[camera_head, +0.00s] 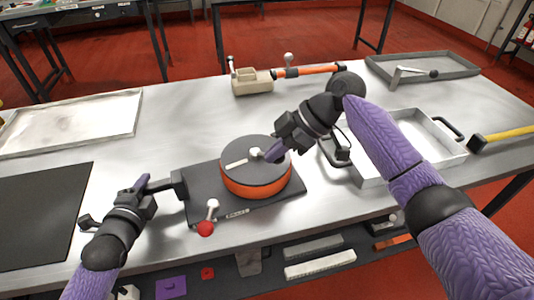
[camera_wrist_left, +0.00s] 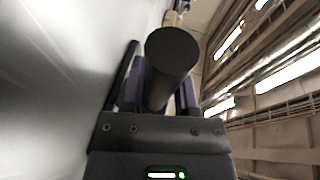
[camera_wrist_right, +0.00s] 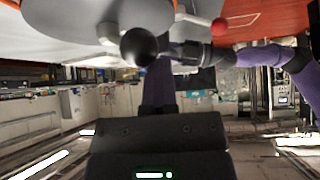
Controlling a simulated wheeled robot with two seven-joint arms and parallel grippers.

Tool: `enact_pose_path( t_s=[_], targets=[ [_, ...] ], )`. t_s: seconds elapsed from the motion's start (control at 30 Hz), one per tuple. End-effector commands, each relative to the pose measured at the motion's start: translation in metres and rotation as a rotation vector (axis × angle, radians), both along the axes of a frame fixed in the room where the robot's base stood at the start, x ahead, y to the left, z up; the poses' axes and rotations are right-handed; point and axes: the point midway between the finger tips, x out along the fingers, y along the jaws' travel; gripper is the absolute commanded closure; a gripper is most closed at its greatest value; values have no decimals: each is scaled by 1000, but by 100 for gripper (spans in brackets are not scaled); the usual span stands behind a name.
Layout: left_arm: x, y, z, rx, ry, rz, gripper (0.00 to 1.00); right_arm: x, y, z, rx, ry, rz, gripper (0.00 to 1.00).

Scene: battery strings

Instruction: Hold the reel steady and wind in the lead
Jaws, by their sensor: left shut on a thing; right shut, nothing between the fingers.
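The reel (camera_head: 257,185), an orange drum with a dark grey top, sits on a dark base plate (camera_head: 290,200). A pale crank bar with a small knob (camera_head: 256,152) lies on its top. My left gripper (camera_head: 143,184) is shut on the dark handle (camera_head: 162,184) at the plate's left; the handle's round end (camera_wrist_left: 172,60) fills the left wrist view. My right gripper (camera_head: 276,151) is shut and empty, its purple fingers close beside the knob. In the right wrist view a dark ball (camera_wrist_right: 138,47) stands before the fingers; I cannot tell whether they touch it. I cannot make out the lead for certain.
A red-knobbed lever (camera_head: 206,222) stands at the plate's front edge. A metal tray (camera_head: 440,160) lies at right, under my right arm. A beige block (camera_head: 252,82) and an orange bar (camera_head: 305,70) lie behind. A yellow-handled tool (camera_head: 508,133) is far right.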

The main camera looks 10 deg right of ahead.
Motion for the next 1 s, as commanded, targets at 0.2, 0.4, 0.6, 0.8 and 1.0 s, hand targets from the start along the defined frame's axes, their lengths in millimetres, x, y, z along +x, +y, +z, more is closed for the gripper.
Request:
enact_pose_path(
  t_s=[0.2,0.4,0.6,0.8,1.0],
  targets=[
    [-3,1,-9,9,25,3,100,7,-12,-1,1,2,76,100],
    [-3,1,-9,9,25,3,100,14,-18,0,0,4,179,100],
    [-3,1,-9,9,25,3,100,19,-23,0,-2,3,273,100],
    [-3,2,-9,8,24,3,100,20,-25,0,-2,7,324,100],
    [-3,2,-9,8,24,4,100,20,-26,0,-1,8,339,100]
  ],
)
